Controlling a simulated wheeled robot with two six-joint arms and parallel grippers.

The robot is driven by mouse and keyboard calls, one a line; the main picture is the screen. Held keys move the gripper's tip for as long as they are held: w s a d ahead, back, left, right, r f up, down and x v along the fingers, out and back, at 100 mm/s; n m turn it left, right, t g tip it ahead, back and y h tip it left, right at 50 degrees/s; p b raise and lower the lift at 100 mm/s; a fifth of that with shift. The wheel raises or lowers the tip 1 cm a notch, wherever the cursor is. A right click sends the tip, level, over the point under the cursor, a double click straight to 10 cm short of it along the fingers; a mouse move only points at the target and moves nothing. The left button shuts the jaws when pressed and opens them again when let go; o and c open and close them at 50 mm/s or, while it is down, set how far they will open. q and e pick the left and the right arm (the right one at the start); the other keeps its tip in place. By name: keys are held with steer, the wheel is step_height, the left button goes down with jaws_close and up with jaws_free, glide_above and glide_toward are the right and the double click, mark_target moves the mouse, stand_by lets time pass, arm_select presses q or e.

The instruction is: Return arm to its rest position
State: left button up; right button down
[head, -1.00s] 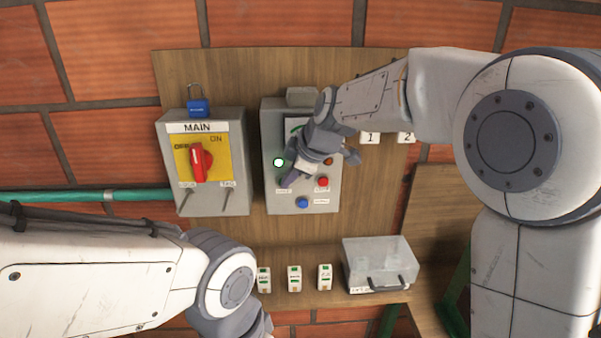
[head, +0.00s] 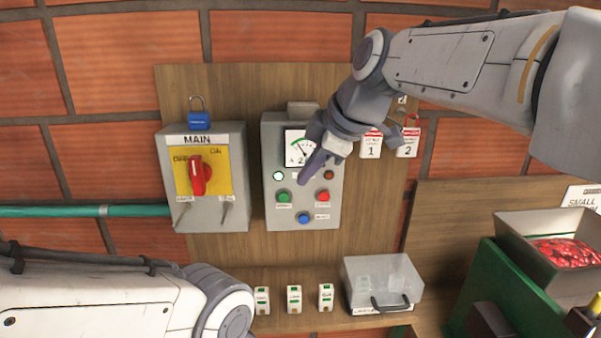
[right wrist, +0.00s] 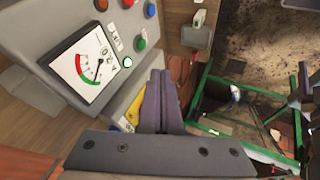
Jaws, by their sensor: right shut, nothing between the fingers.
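My right gripper (head: 312,172) is shut and empty. In the head view it hangs in front of the grey control box (head: 272,218), over the area between the gauge (head: 297,147) and the lamps. Its closed purple-grey fingers also show in the right wrist view (right wrist: 160,98), beside the box. The box carries a lit white-green lamp (head: 279,176), a dark red lamp (head: 329,175), a green button (head: 284,196), a red button (head: 323,196) and a blue button (head: 304,219). My left arm shows at lower left; its gripper is out of the picture.
The MAIN switch box (head: 212,219) with a red handle (head: 199,176) and blue padlock (head: 199,120) is at left. Tags 1 (head: 371,145) and 2 (head: 408,145) hang at right. A clear box (head: 375,272) sits on the shelf.

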steer(key=shift+a, duration=0.1)
steer(key=s+d+f+m+g+h+b, duration=0.1)
steer(key=s+f+m+g, duration=0.4)
steer(key=s+f, duration=1.9)
steer(key=s+d+m+h, duration=0.1)
steer(key=s+m+h, duration=0.1)
steer(key=m, duration=0.2)
steer(key=shift+s+f+g, duration=0.2)
steer(key=shift+f+g, duration=0.1)
steer(key=shift+a, duration=0.45)
